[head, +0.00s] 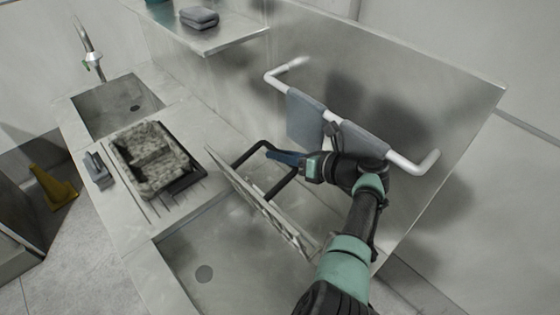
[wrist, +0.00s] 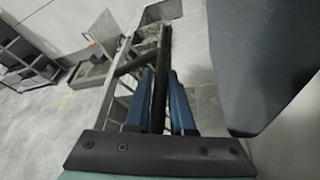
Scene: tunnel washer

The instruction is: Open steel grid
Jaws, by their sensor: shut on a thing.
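The steel grid (head: 277,223) stands tilted up steeply over the right-hand sink basin (head: 205,285), and much of that basin is uncovered. Its black handle (head: 246,153) sticks out from the grid's right side. My gripper (head: 272,156) comes from the right, with its blue fingers on the handle. In the wrist view the two blue fingers of my gripper (wrist: 161,98) lie on either side of the black handle bar (wrist: 162,55), shut on it. The steel grid (wrist: 121,98) shows just left of the fingers there. My arm hides part of the grid's lower right.
A white rail (head: 408,163) with grey towels (head: 305,118) hangs on the steel backsplash close to my wrist. Left of the grid are a dark tray holding a patterned item (head: 150,157) and a grey object (head: 98,170). A second sink (head: 117,103) lies beyond.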

